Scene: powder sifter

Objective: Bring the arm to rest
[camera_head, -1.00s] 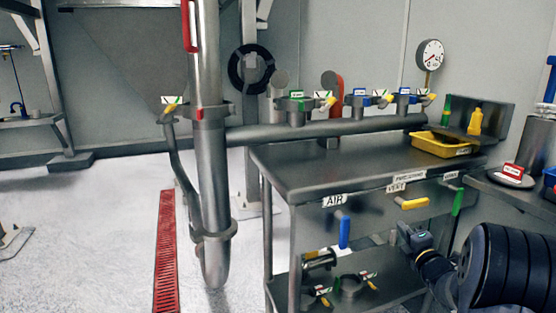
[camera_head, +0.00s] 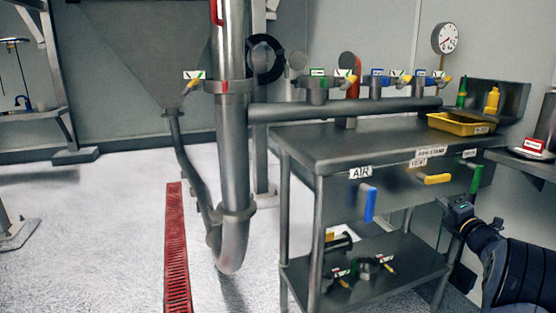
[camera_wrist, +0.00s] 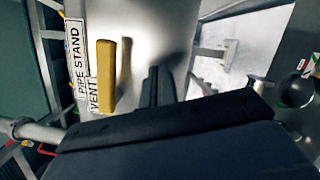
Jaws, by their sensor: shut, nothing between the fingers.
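My gripper (camera_head: 453,208) is at the lower right of the head view, in front of the steel stand (camera_head: 330,150) and just below and right of the yellow VENT handle (camera_head: 437,179). In the wrist view its dark fingers (camera_wrist: 158,86) are together with nothing between them. The yellow handle (camera_wrist: 106,76) stands to the left of the fingers there, with a gap between. My dark wrist housing fills the lower part of that view. My forearm enters the head view from the right edge.
The stand carries a blue AIR handle (camera_head: 370,204), a green handle (camera_head: 476,180) and a yellow tray (camera_head: 459,124) on top. Clamps lie on its lower shelf (camera_head: 400,255). A steel pipe (camera_head: 233,130) stands left of it. Open floor with a red grate (camera_head: 176,250) lies further left.

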